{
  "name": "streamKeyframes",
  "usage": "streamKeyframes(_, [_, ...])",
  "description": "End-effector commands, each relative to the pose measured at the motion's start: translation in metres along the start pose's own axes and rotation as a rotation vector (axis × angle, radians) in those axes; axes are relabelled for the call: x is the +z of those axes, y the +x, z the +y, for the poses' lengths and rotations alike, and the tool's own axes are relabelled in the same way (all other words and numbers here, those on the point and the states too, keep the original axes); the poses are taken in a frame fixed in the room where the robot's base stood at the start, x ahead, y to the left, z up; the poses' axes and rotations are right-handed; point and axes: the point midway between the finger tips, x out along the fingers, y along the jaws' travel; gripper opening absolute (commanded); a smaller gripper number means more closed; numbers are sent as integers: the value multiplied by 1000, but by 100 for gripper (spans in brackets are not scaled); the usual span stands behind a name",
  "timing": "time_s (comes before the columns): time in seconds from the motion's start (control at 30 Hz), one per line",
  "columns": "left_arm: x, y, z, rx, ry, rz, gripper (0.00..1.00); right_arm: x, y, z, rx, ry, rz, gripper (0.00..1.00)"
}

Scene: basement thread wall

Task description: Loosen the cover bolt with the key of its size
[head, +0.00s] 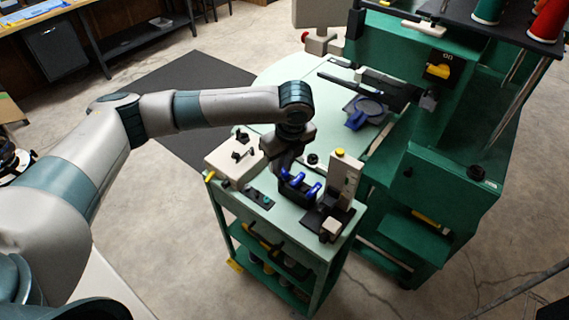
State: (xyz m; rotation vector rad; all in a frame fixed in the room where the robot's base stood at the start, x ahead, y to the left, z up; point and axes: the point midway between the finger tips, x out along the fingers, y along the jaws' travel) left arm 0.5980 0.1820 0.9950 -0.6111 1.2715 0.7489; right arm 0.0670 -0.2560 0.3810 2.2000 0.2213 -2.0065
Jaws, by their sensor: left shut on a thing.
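My left gripper (285,164) points down over the small green cart, at the near end of a row of blue-handled pieces that look like the keys (298,180). It is shut on one of them, a blue-handled key; the fingers and arm hide much of it. The other blue handles sit beside it in a dark holder (290,196). The key sizes are too small to read. My right gripper is not in view.
The cart top (262,214) also carries a pale box (232,160) with black fittings and an upright grey block (345,175). The green machine (440,200) stands close at the right, with a pale table (300,72) behind. A dark mat (180,85) and open floor lie left.

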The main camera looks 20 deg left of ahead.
Motion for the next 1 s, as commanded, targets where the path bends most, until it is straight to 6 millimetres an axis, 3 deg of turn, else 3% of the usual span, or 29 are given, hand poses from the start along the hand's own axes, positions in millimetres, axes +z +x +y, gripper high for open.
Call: streamKeyframes(1.0, [-50,-29,93,348,-1713,2,0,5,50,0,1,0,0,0])
